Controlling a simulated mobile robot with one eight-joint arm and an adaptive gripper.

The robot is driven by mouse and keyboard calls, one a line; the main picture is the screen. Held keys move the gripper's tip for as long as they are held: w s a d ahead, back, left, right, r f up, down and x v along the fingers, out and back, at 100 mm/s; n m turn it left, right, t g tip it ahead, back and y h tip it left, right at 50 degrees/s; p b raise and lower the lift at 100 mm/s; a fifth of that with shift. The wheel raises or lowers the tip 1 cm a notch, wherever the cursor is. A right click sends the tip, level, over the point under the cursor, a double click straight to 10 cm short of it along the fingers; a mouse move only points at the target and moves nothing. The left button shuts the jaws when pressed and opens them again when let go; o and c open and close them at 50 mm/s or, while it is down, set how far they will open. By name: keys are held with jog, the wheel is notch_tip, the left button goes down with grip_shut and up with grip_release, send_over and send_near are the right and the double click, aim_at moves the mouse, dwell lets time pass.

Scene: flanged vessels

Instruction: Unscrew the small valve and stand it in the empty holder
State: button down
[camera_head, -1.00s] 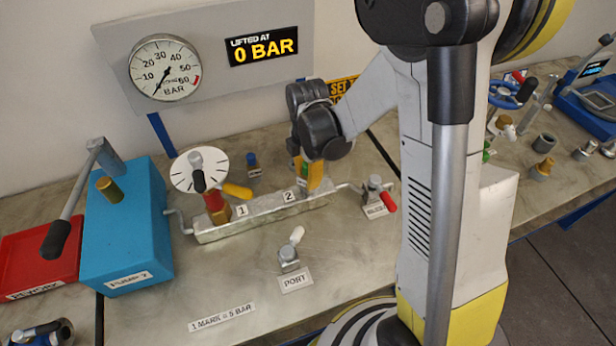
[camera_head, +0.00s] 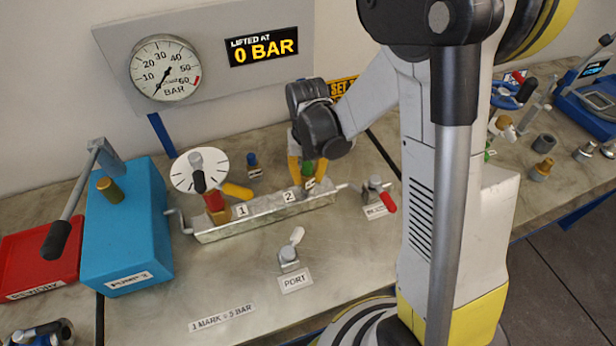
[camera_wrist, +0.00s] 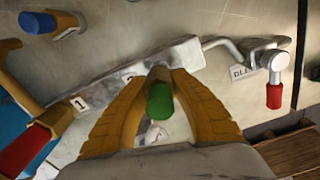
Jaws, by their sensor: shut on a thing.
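The small valve shows in the wrist view as a green-capped stem (camera_wrist: 160,102) at position 2 of the grey metal block (camera_wrist: 125,82). In the head view its green top (camera_head: 307,167) shows between my fingers. My gripper (camera_head: 306,184) points down over the block's right end, its yellow fingers closed around the valve from both sides. The valve's lower end is hidden by the fingers, so I cannot tell how far it sits in the block. On the far right of the bench stands a dark grey sleeve (camera_head: 543,143), possibly a holder; I cannot see inside it.
A fitting with a red handle (camera_head: 388,201) stands just right of the block. The PORT fitting (camera_head: 289,256) is in front.

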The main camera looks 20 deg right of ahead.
aim_at(307, 163)
jog(key=shift+r+p, duration=0.75)
jog(key=shift+r, duration=0.45)
jog(key=shift+r+p, duration=1.35)
jog(key=shift+r, duration=0.7)
jog(key=w+f+m+b, duration=0.2)
jog(key=w+m, duration=0.2)
jog(key=w, duration=0.3)
jog(key=w+d+f+m+b, duration=0.1)
jog(key=w+f+m+b, duration=0.2)
jog(key=w+m, duration=0.2)
jog(key=shift+w+f, duration=0.3)
jog(key=shift+w, duration=0.75)
